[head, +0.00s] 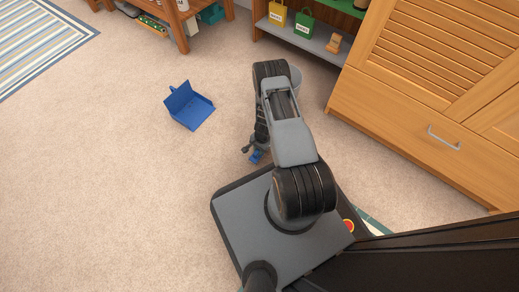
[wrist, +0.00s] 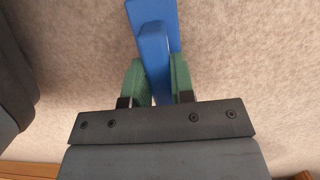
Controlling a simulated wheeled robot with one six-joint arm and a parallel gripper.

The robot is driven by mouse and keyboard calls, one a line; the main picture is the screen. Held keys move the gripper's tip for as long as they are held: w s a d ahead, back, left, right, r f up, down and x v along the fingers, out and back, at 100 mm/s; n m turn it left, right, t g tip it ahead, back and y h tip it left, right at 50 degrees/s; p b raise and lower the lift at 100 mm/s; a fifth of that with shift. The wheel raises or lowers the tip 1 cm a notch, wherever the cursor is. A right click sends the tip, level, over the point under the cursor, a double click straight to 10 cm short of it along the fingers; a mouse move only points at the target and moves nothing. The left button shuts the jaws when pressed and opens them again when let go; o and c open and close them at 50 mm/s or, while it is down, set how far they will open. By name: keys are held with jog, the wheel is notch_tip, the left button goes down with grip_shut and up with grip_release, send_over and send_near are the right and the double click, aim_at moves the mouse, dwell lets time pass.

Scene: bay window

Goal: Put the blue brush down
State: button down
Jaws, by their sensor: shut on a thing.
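In the wrist view the blue brush (wrist: 153,45) is between the green finger pads of my gripper (wrist: 155,82), which is shut on it. In the head view a small part of the blue brush (head: 256,157) shows at my gripper (head: 252,149), beside the front edge of my base. The rest of the brush is hidden by my arm there. Carpet shows behind the brush in the wrist view. I cannot tell whether the brush touches the floor.
A blue dustpan (head: 190,110) lies on the beige carpet (head: 110,180), left of my arm. A wooden cabinet (head: 430,110) stands at the right, and a low shelf (head: 305,38) with small bags is at the back. A striped rug (head: 40,40) lies at the far left. The carpet at left is clear.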

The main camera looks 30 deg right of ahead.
jog(key=c, duration=1)
grip_release()
jog(key=shift+f, duration=0.1)
jog(key=w+a+r+n+t+p, duration=0.1)
jog(key=w+r+n+p, duration=0.2)
jog(key=r, duration=1.6)
jog(key=w+a+r+n+t+p, duration=0.1)
jog(key=w+a+r+n+p, duration=0.15)
jog(key=r, duration=1.65)
jog(key=s+a+r+n, duration=0.1)
jog(key=s+r+n, duration=0.1)
jog(key=s+r, duration=0.3)
jog(key=s+a+r+n+t+h, duration=0.1)
jog(key=s+a+r+n, duration=0.1)
jog(key=s+r, duration=0.3)
jog(key=s+a+r+n+h, duration=0.1)
jog(key=s+r+n, duration=0.2)
jog(key=s+r, duration=0.2)
notch_tip(320, 180, up, 4)
jog(key=shift+s+a+f+n+t, duration=0.15)
jog(key=shift+n+t, duration=0.1)
jog(key=shift+t, duration=0.05)
